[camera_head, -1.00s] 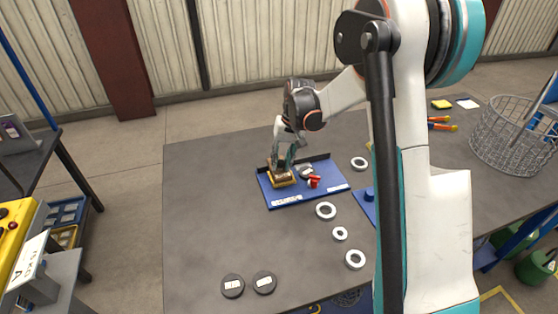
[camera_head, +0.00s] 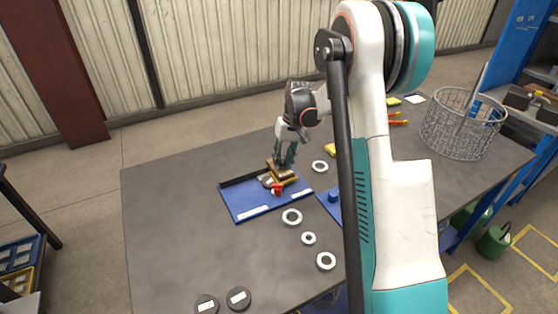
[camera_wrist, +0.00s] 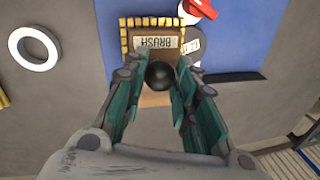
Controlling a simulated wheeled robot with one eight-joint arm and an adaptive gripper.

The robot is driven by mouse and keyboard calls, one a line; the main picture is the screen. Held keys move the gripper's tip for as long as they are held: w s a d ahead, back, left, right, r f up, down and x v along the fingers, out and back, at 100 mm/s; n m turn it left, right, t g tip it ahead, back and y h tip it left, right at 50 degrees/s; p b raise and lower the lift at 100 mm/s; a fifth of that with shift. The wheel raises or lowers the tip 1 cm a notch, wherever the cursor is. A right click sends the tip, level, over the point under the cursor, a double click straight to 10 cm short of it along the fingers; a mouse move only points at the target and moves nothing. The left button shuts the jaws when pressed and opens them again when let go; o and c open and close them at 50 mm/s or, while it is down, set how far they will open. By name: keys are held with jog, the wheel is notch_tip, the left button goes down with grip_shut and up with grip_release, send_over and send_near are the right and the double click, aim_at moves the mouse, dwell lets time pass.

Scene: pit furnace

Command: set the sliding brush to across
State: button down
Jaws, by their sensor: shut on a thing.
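The sliding brush (camera_head: 283,179) is a brown block with yellow bristles at the right end of the blue tray (camera_head: 240,205). A red part (camera_head: 277,188) is just in front of the brush. A grey labelled piece (camera_wrist: 197,46) lies right beside the brush in the wrist view. The brush's underside is hidden.
White rings (camera_head: 292,217) lie right of the tray, and one (camera_wrist: 35,48) shows in the wrist view. Two dark discs (camera_head: 238,298) lie at the front. A wire basket (camera_head: 460,125) stands at the right. The table's left side is clear.

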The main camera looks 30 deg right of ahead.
jog(key=c, duration=1.3)
grip_release()
jog(key=r, duration=0.4)
jog(key=d+r, duration=0.1)
jog(key=r, duration=0.3)
jog(key=d+r, duration=0.1)
jog(key=r, duration=0.2)
jog(key=shift+s+d+r, duration=0.1)
jog(key=shift+s+r, duration=0.1)
jog(key=shift+r, duration=0.2)
